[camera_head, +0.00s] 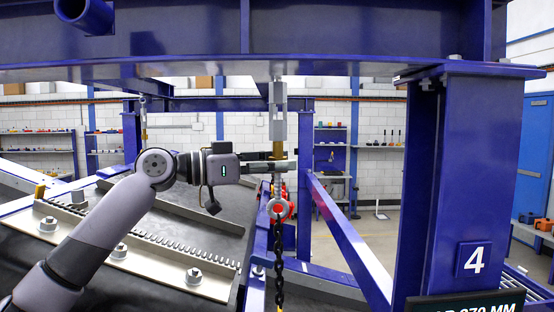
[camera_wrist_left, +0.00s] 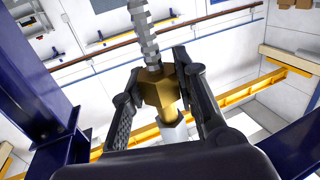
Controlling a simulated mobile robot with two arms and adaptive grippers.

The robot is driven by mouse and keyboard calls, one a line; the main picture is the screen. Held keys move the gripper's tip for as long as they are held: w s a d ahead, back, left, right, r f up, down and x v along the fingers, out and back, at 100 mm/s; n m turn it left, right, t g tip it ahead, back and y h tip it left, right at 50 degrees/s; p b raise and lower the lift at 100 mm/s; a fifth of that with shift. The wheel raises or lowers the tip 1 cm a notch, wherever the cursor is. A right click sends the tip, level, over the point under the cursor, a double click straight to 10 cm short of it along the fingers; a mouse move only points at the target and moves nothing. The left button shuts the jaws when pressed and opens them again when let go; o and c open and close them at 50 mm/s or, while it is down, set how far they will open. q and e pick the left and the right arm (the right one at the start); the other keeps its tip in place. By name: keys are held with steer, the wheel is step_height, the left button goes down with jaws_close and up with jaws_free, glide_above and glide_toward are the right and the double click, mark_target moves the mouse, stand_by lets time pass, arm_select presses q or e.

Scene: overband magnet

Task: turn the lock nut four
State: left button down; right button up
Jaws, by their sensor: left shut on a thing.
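The lock nut (camera_wrist_left: 158,92) is a brass-coloured hexagonal nut on a grey threaded rod (camera_wrist_left: 145,35), seen in the left wrist view. My left gripper (camera_head: 281,160) reaches in from the left in the head view, level across the hanging rod. In the wrist view its two fingers (camera_wrist_left: 160,95) stand on either side of the nut, shut on it. In the head view the fingers largely hide the nut; a brass-coloured length (camera_head: 277,126) shows above them. Below hang a ring (camera_head: 279,206) and a dark chain (camera_head: 279,260). My right gripper is not in view.
A blue post (camera_head: 445,190) with a number 4 plate (camera_head: 473,260) stands right of the rod. A blue beam (camera_head: 200,68) runs overhead. A bolted toothed plate (camera_head: 150,260) lies below my left arm. A second hanging rod (camera_head: 143,120) is farther back left.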

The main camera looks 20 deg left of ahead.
arm_select(q)
steer(key=shift+m+g+h, duration=1)
steer(key=shift+m+g, duration=0.4)
steer(key=shift+g, duration=0.5)
steer(key=shift+w+m+g, duration=0.1)
steer(key=shift+m+g, duration=0.5)
steer(key=shift+g, duration=0.3)
steer(key=c, duration=1.2)
jaws_free()
steer(key=shift+h, duration=0.3)
steer(key=shift+o, duration=0.2)
steer(key=shift+a, duration=0.1)
steer(key=v, duration=0.8)
